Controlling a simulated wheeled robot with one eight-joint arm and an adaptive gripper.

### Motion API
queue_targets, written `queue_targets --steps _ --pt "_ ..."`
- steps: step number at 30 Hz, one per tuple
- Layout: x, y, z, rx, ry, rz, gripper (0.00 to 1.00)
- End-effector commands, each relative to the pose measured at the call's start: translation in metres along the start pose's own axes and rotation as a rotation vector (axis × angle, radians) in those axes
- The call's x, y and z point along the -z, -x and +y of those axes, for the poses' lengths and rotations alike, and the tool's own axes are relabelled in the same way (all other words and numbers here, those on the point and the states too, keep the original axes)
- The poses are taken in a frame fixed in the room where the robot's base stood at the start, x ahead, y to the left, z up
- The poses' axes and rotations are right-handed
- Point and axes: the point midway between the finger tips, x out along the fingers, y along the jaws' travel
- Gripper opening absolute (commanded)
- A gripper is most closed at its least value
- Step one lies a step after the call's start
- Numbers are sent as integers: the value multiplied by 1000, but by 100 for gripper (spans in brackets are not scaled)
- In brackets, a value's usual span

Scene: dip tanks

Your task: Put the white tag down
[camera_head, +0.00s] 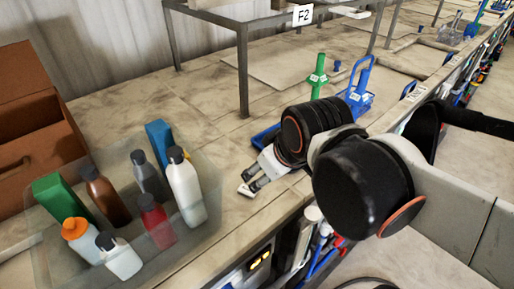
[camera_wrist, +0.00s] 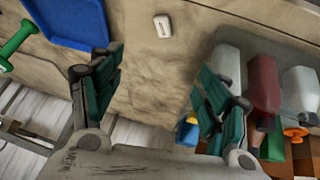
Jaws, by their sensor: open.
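The white tag (camera_wrist: 162,26) is a small pale block with dark marking, lying on the worn tan bench top in the wrist view. In the head view the tag (camera_head: 245,190) is a small white patch on the bench close to the fingertips. My gripper (camera_head: 253,180) points down toward the bench near its front edge. In the wrist view my gripper (camera_wrist: 158,72) has its two green-padded fingers spread wide with nothing between them. The tag lies beyond the fingertips, apart from both fingers.
A clear bin (camera_head: 45,262) of several bottles stands left of my gripper, with a brown box (camera_head: 35,125) behind it. A blue tray (camera_wrist: 75,22) lies close by. A green-handled tool (camera_head: 317,78) and a blue caddy (camera_head: 359,98) stand right of a metal frame (camera_head: 243,75).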

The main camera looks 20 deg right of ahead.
Motion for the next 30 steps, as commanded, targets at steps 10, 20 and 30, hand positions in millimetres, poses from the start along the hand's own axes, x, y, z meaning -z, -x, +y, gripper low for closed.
queue_targets --steps 10,20,30 --pt "-12 8 -3 -11 -274 72 69" --pt "-14 4 -3 -11 -272 72 69" --pt "-45 -48 -12 -11 -271 71 69"
